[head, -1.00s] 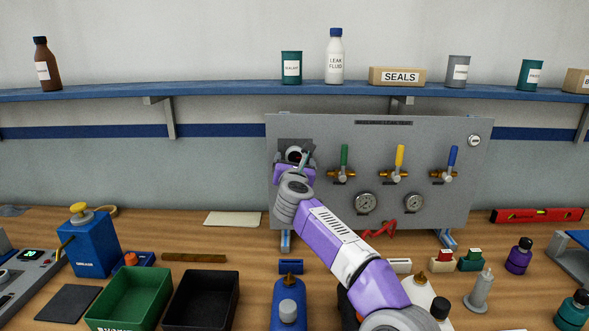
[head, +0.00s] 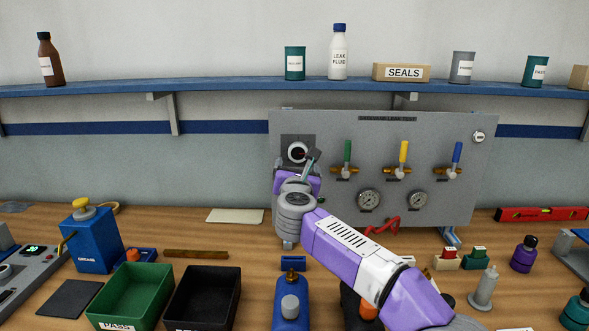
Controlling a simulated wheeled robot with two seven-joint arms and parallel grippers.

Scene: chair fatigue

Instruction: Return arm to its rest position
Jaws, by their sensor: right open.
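My right arm (head: 345,257) is purple, white and grey and reaches in from the lower right. Its right gripper (head: 312,157) is in front of the left part of the grey test panel (head: 440,195). The gripper is open; its fingers look small and partly hidden by my wrist. My left gripper is not in view.
The panel carries green, yellow and blue valve levers (head: 402,155) and two gauges. A green bin (head: 130,296), a black bin (head: 203,297) and a blue bottle (head: 290,305) stand in front. A shelf (head: 230,86) with bottles and cans runs above.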

